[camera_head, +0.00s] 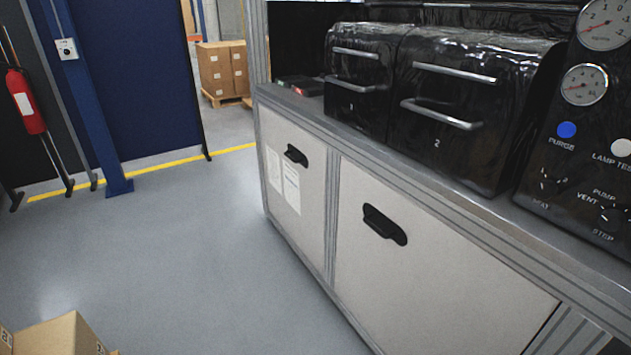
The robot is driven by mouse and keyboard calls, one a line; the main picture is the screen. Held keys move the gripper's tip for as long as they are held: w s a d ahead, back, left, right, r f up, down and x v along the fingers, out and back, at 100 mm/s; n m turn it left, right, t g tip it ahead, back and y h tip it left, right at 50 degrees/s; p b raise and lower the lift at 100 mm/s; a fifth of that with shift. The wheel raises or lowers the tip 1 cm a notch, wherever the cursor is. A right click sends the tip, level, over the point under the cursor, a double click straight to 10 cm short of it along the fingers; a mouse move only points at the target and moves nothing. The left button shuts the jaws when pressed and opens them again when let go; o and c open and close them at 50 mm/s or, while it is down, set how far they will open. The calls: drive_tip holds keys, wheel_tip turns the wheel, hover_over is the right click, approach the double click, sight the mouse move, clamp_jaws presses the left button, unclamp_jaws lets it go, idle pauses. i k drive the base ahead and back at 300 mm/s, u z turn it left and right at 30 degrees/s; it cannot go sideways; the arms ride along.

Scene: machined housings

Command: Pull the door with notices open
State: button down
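The door with notices (313,222) is the left light-grey panel on the front of the workbench cabinet. Two white paper notices (291,189) are fixed on its left part. Its black recessed handle (296,155) sits near the top, right of the papers. The door looks closed, flush with the frame. A second, wider grey door (440,270) with a black handle (384,225) and no papers is to its right, also closed. My gripper is not in view.
Black machine housings (455,85) with metal bar handles and a gauge panel (585,130) stand on the bench top. A cardboard box (62,335) lies at the bottom left. Blue partition and post (88,95) stand behind. The grey floor (190,255) before the doors is clear.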

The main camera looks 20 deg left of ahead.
sight(294, 160)
drive_tip(key=u, duration=0.65)
drive_tip(key=i, duration=0.6)
drive_tip(key=u, duration=1.35)
drive_tip(key=i, duration=1.45)
drive_tip(key=z, duration=0.65)
drive_tip(key=i, duration=0.75)
drive_tip(key=z, duration=0.65)
